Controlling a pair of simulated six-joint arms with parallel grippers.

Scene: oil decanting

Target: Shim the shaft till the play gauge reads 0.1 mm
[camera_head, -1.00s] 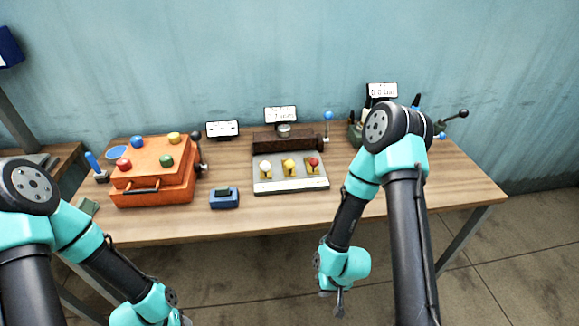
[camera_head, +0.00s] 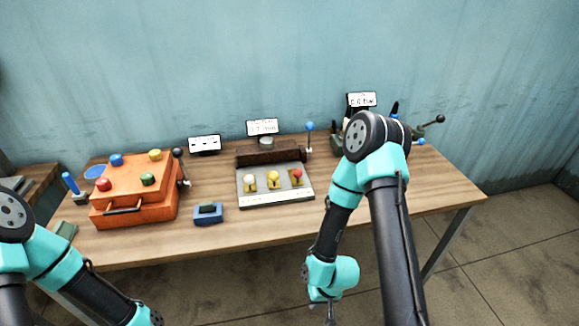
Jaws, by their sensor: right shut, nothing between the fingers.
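A grey tray (camera_head: 277,200) at the middle of the table holds three yellow pieces with knobs: white (camera_head: 249,178), yellow (camera_head: 272,177) and red (camera_head: 297,175). Behind it is a dark brown block (camera_head: 270,153) with a lever with a blue knob (camera_head: 310,127) at its right end. A small display (camera_head: 262,128) stands behind the block; its digits are too blurred to read surely. I cannot tell which part is the shaft. My right gripper (camera_head: 330,313) is shut and empty, low in front of the table, cut by the bottom edge. My left gripper is out of view.
An orange box (camera_head: 135,200) with coloured knobs stands at the left. A small blue device (camera_head: 208,214) sits between it and the tray. Another display (camera_head: 204,144) stands behind. My right arm partly hides the green apparatus and its display (camera_head: 361,100) at the back right.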

